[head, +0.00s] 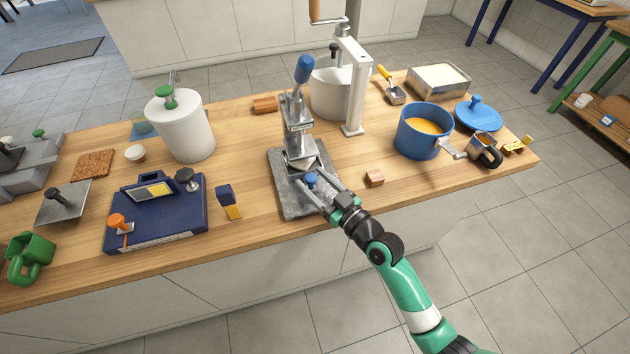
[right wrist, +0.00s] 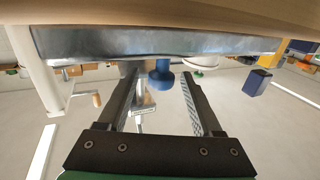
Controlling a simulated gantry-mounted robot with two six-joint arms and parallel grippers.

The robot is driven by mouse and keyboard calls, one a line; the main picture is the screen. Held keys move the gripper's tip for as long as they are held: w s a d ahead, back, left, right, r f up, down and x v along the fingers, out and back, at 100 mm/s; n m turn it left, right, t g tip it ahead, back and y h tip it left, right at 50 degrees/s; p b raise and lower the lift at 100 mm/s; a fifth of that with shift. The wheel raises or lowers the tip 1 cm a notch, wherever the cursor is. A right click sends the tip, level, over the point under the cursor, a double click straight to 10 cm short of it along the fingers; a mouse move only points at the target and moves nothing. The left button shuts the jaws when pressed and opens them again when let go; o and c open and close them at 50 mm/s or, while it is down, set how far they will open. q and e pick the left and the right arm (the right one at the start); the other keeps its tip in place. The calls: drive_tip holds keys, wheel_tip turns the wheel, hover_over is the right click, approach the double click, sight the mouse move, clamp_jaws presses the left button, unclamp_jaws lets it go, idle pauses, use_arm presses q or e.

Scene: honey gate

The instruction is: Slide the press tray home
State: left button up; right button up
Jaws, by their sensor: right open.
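The metal press (head: 299,143) stands on a grey base plate (head: 290,204) in the middle of the wooden table, with a blue-tipped lever (head: 303,69) on top. The press tray's blue knob (head: 310,181) sits at the front of the press; the tray itself is mostly hidden by the press and my fingers. My right gripper (head: 312,176) is open, reaching over the base plate with one finger on each side of the knob. In the right wrist view the knob (right wrist: 160,75) shows between the two spread fingers, with no clear contact. My left gripper is out of view.
A small wooden block (head: 374,178) lies right of my gripper. A blue-yellow block (head: 229,203) and a navy scale-like box (head: 155,215) stand left. A white pot with a crank stand (head: 354,85) is behind, a blue pot (head: 423,131) to the right.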

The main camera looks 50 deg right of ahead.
drive_tip(key=shift+s, duration=0.4)
drive_tip(key=s+a, duration=0.1)
drive_tip(key=s, duration=0.9)
drive_tip(key=shift+s+a, duration=0.2)
drive_tip(key=shift+s, duration=0.15)
